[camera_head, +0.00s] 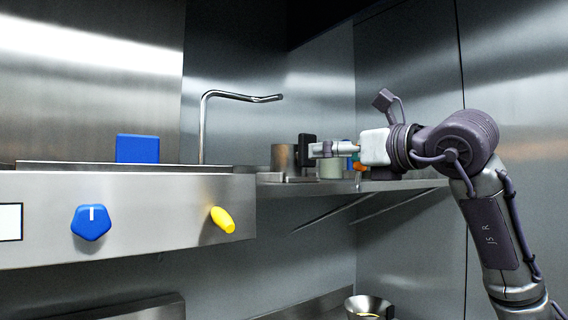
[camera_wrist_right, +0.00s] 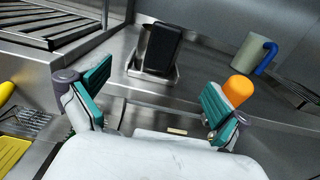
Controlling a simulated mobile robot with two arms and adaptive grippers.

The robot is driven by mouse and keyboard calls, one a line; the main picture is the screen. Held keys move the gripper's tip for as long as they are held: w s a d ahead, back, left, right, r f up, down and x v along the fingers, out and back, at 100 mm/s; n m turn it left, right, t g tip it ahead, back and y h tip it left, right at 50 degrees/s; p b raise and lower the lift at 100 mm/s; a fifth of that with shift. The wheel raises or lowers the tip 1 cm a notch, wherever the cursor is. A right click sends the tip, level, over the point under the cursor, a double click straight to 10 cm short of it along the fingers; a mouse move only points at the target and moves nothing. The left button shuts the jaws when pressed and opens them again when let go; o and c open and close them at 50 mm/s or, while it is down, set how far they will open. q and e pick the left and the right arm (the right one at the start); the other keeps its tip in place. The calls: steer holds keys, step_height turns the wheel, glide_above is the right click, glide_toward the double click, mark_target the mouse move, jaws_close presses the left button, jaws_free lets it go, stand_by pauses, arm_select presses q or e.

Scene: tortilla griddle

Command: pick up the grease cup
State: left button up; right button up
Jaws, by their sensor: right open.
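A brownish metal cup (camera_head: 282,158) stands on the steel shelf in the head view, with a black block-like part (camera_head: 306,150) at its right side. I take this as the grease cup; whether the two are joined I cannot tell. In the right wrist view the black block (camera_wrist_right: 162,48) stands upright on a small metal tray (camera_wrist_right: 133,68), and mostly hides what is behind it. My right gripper (camera_head: 316,150) points left toward it from the right. In the wrist view its two teal-padded fingers (camera_wrist_right: 155,84) are apart, with the black block beyond them and nothing between. My left gripper is not in view.
A pale green mug (camera_wrist_right: 247,53) with a blue handle and an orange object (camera_wrist_right: 238,90) are by the right finger. A grate (camera_wrist_right: 50,28) lies at left. The griddle front (camera_head: 160,205) has blue and yellow knobs. A metal bowl (camera_head: 356,303) is below.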

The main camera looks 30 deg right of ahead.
mark_target(295, 153)
steer(key=w, duration=0.2)
steer(key=w+p, duration=0.1)
steer(key=w, duration=0.1)
steer(key=w+p, duration=0.1)
steer(key=w, duration=0.1)
steer(key=shift+a+r, duration=0.15)
steer(key=shift+a, duration=0.15)
steer(key=shift+w, duration=0.4)
steer(key=w+p, duration=0.1)
steer(key=w, duration=0.1)
steer(key=w+p, duration=0.2)
steer(key=shift+a+r, duration=0.2)
steer(key=shift+w+f, duration=0.2)
steer(key=shift+w, duration=0.3)
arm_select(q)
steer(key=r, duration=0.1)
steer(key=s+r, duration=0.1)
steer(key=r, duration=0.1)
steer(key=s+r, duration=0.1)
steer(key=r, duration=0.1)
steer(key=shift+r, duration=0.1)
arm_select(e)
steer(key=shift+s, duration=0.1)
steer(key=shift+c, duration=0.2)
steer(key=shift+c, duration=1.4)
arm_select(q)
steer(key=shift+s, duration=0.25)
arm_select(e)
steer(key=shift+s+r, duration=0.1)
steer(key=c, duration=1.1)
